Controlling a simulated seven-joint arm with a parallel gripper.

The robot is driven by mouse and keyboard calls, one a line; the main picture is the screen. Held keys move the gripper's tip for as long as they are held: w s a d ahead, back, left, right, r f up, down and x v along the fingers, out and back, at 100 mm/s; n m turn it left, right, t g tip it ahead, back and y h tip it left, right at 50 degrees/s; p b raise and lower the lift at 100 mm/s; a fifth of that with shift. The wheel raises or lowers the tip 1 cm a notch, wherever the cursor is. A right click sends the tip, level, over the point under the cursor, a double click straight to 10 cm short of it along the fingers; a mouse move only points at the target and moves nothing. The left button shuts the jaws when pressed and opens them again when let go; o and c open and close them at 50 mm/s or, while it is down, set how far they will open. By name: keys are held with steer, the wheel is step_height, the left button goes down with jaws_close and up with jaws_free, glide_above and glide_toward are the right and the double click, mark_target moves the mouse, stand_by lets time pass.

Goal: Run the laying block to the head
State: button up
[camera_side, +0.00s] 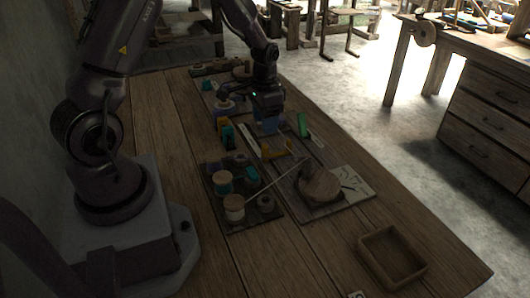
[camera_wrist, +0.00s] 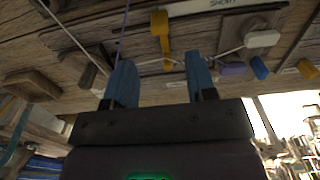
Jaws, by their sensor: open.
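My gripper (camera_side: 268,128) hangs over the middle of the bench, pointing down beside a green block (camera_side: 303,124). In the wrist view its two blue fingers (camera_wrist: 161,88) are apart, with nothing seen gripped between them. A yellow hook-like piece (camera_wrist: 161,38) shows beyond the fingertips; a yellow piece also lies in front of my gripper in the side view (camera_side: 277,150). A pale cord (camera_wrist: 72,38) and a thin purple cord run near the fingers. I cannot tell for certain which pieces are the laying block and the head.
A dark tray (camera_side: 258,222) holds several thread spools. A round wooden piece (camera_side: 320,186) sits on a board, with a pale stick or cord reaching it. An empty wooden box (camera_side: 391,258) stands at the front right.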

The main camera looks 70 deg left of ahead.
mark_target(265, 146)
step_height(265, 146, down, 11)
steer(key=shift+r, duration=0.1)
stand_by(0.3)
jaws_close()
steer(key=shift+d, duration=0.1)
